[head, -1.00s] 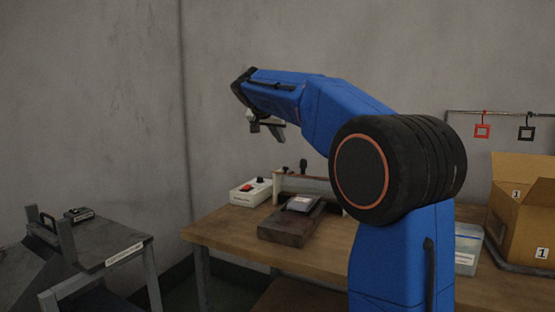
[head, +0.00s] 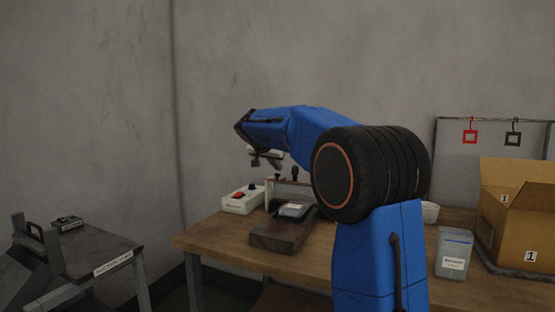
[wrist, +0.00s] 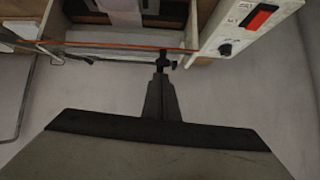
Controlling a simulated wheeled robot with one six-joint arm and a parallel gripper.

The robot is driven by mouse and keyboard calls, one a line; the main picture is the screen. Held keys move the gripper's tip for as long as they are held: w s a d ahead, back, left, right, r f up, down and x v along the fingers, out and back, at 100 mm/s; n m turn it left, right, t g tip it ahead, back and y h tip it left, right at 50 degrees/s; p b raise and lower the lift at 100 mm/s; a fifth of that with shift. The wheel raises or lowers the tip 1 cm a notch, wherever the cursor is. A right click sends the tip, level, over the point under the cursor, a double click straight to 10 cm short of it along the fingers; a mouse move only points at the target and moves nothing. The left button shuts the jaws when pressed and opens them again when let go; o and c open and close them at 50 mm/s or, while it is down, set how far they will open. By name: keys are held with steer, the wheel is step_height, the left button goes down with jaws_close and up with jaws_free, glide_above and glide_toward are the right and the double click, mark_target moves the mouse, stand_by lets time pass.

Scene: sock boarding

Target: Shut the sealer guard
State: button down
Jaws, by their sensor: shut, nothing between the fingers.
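The sealer stands on the wooden bench, with a white control box (head: 243,200) that has a red switch and a dark knob. Its guard (wrist: 118,51) shows in the wrist view as a pale panel with an orange edge strip, and it seems raised at the back of the sealer. A small black knob (wrist: 174,64) sticks out near that strip. My gripper (head: 266,159) is shut and empty, above and behind the sealer. In the wrist view its fingertips (wrist: 160,73) are right beside the black knob; I cannot tell whether they touch. My arm partly hides the guard in the head view.
A packet (head: 296,210) lies on the sealer's dark bed (head: 280,235). A labelled tub (head: 454,253) and an open carton (head: 519,225) stand on the bench's right. A grey side table (head: 95,245) is at the left. The grey wall is close behind the bench.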

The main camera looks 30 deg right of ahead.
steer(key=shift+s+a+f, duration=0.1)
steer(key=shift+f, duration=0.15)
steer(key=shift+a+f, duration=0.1)
stand_by(0.3)
steer(key=shift+s+a+f+t+h, duration=0.2)
steer(key=shift+s+a+t+h, duration=0.05)
steer(key=shift+t+h, duration=0.75)
steer(key=shift+h, duration=0.2)
steer(key=shift+s+a+f, duration=0.25)
steer(key=shift+a+f, duration=0.05)
steer(key=shift+f, duration=1.5)
steer(key=shift+s+a+f, duration=0.25)
steer(key=shift+a+f, duration=0.1)
steer(key=shift+f, duration=1.5)
steer(key=shift+s+a+f, duration=0.25)
steer(key=shift+a+f, duration=0.05)
steer(key=shift+f, duration=1.5)
